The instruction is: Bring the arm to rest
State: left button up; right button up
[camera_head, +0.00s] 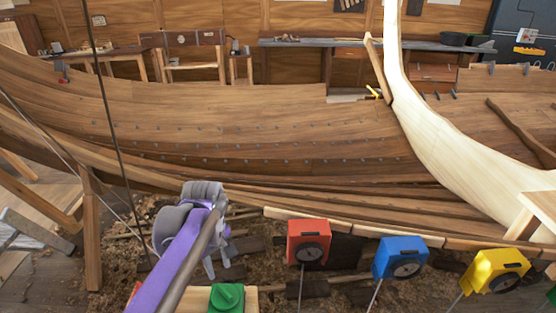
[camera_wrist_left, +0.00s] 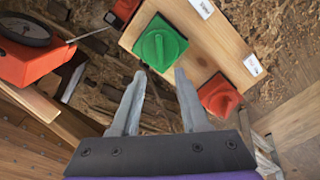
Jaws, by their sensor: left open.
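My left arm comes in from the bottom left of the head view, with a purple link and grey joints, and is raised in front of the hull. My left gripper (camera_head: 222,264) points down near the green knob; its two grey fingers also show in the left wrist view (camera_wrist_left: 157,72), spread apart with nothing between them. The green knob (camera_wrist_left: 160,44) on a wooden board lies just beyond the fingertips there, and I cannot tell whether they touch it. It also shows in the head view (camera_head: 227,298). My right gripper is not in view.
A red box (camera_head: 308,241), a blue box (camera_head: 399,257) and a yellow box (camera_head: 494,269), each with a dial, stand along a plank. The wooden board (camera_wrist_left: 200,38) also bears a red knob (camera_wrist_left: 219,95). The wooden hull (camera_head: 250,120) fills the middle.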

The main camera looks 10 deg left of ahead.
pick_arm(q)
jog(key=s+d+f+m+t, duration=0.2)
jog(key=s+d+f+m, duration=0.1)
jog(key=s+m, duration=0.2)
jog(key=s+d+f+m+t, duration=0.3)
jog(key=s+m, duration=0.3)
jog(key=s, duration=0.4)
jog(key=shift+d+f+m+t, duration=0.3)
jog(key=shift+d+f, duration=0.05)
dwell(0.8)
